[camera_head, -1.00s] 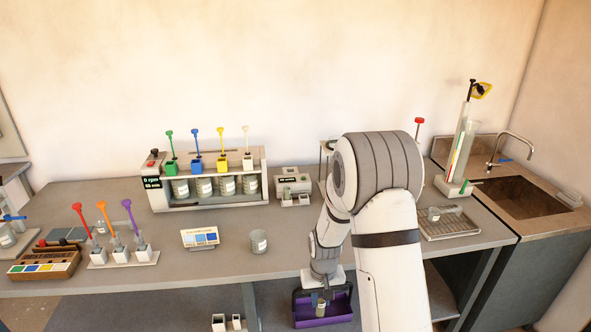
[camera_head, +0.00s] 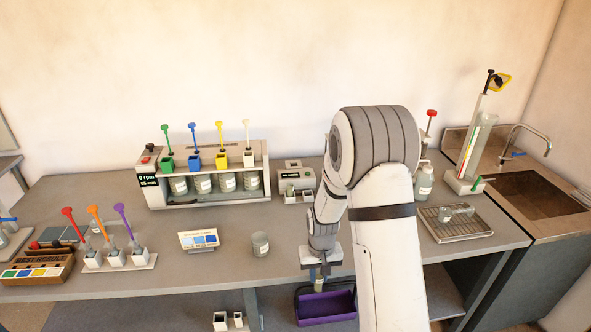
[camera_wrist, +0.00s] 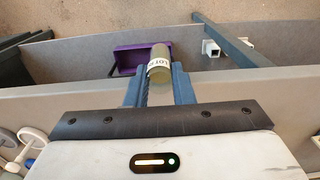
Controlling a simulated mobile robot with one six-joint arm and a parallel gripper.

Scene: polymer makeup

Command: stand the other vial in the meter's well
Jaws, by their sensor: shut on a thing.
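My gripper (camera_head: 319,270) is shut on a vial (camera_head: 319,285), holding it upright above the purple bin. The meter (camera_head: 295,175), a small pale box with a green display, stands at the back of the bench, left of my arm. Pale square holders sit at its front. A small greenish upright shape shows at the left one; I cannot tell surely if it is a vial.
The purple bin (camera_head: 328,305) is below the bench's front edge. The stirrer rack (camera_head: 207,180) is left of the meter. My arm hides some bench at right.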

